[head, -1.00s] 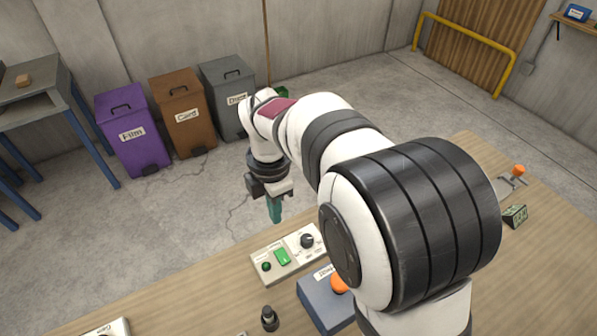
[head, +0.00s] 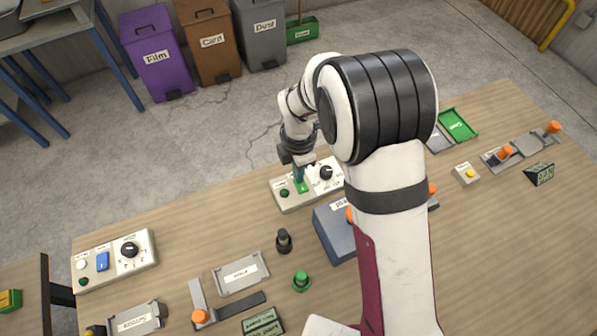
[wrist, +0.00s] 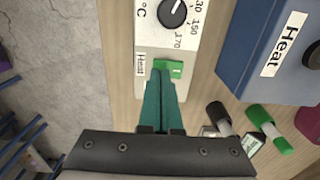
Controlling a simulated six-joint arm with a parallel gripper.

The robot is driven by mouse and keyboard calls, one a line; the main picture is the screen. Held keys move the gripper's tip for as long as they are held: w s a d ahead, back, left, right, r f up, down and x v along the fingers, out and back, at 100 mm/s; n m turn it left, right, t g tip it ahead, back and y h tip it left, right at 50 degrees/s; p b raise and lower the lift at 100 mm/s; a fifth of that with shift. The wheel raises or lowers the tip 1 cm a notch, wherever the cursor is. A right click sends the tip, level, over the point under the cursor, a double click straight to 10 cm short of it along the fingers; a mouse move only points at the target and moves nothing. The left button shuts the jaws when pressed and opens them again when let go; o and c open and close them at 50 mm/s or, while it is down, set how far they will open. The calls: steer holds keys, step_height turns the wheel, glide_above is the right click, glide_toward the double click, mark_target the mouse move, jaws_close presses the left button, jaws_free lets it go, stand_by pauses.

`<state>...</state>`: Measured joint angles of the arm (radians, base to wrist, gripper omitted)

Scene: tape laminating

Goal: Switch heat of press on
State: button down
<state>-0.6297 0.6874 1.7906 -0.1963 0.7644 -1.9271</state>
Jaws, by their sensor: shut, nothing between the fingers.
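The heat control panel (head: 281,203) is a pale box at the table's far edge. It has a dark green round lamp (head: 284,193), a green switch and a black dial (head: 326,172). In the wrist view the green switch (wrist: 175,69) sits beside the "Heat" label (wrist: 141,65), below the temperature dial (wrist: 172,13). My gripper (head: 301,184) is shut and empty, its teal fingers pointing down at the switch. The fingertips (wrist: 162,76) overlap its near edge; I cannot tell whether they touch it. The blue press (head: 332,229), labelled "Heat" in the wrist view (wrist: 262,50), stands beside the panel, partly behind my arm.
A second panel (head: 112,272) with a blue switch and dial stands at the left. A yellow-button box (head: 466,174) is at the right.

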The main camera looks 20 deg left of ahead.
mark_target(301, 186)
steer(key=shift+f, duration=0.4)
steer(key=shift+f, duration=0.25)
steer(key=shift+s+d+r, duration=0.2)
steer(key=shift+s+d, duration=0.35)
step_height(301, 186, up, 14)
stand_by(0.6)
